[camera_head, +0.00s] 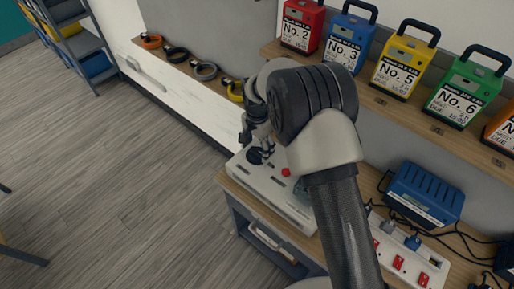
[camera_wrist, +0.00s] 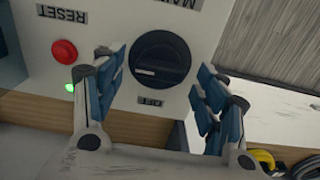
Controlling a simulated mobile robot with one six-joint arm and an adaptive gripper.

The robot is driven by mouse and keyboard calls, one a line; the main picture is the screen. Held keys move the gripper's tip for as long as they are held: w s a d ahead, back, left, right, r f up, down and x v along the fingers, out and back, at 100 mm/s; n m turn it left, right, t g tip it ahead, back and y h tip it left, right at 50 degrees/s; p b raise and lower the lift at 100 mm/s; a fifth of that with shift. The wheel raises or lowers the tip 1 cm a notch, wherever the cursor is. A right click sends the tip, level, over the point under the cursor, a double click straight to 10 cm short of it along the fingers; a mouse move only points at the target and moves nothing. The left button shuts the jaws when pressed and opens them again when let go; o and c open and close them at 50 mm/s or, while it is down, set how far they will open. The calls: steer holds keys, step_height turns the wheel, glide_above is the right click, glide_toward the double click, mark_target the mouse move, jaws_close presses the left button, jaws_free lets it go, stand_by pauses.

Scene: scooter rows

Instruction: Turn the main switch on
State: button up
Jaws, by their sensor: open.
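The main switch is a round dark knob (camera_wrist: 160,60) on a light panel (camera_wrist: 105,22), seen upside down in the wrist view. A short pale mark shows on the knob's left part. An "OFF" label (camera_wrist: 157,99) sits below the knob in the picture, and a partly cut-off "MAIN" label is above. My gripper (camera_wrist: 160,82) is open, with one blue-padded finger on each side of the knob. I cannot tell whether the fingers touch it. In the head view, my gripper (camera_head: 259,140) is over the far left end of the white control box (camera_head: 268,190), partly covering the knob.
A red button (camera_wrist: 64,52) labelled RESET and a lit green lamp (camera_wrist: 69,87) are beside the knob. A blue charger (camera_head: 425,193) and a power strip with red switches (camera_head: 398,262) stand on the bench to the right. Numbered battery packs line the shelf (camera_head: 440,130) above.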

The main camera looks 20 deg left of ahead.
mark_target(258, 150)
step_height(258, 150, up, 11)
stand_by(0.3)
stand_by(0.4)
steer(key=s+d+r+n+t, duration=0.1)
steer(key=s+d+r, duration=0.4)
steer(key=d+r, duration=0.45)
steer(key=s+d+r+n+t, duration=0.1)
steer(key=s+d+r, duration=0.3)
steer(key=d+r, duration=0.55)
steer(key=s+d+n+t, duration=0.1)
steer(key=s+d, duration=0.5)
steer(key=s, duration=0.3)
steer(key=s+d+n+t, duration=0.1)
steer(key=s+d, duration=0.5)
steer(key=s, duration=0.3)
steer(key=shift+s+f+n+t, duration=0.3)
steer(key=shift+s, duration=0.05)
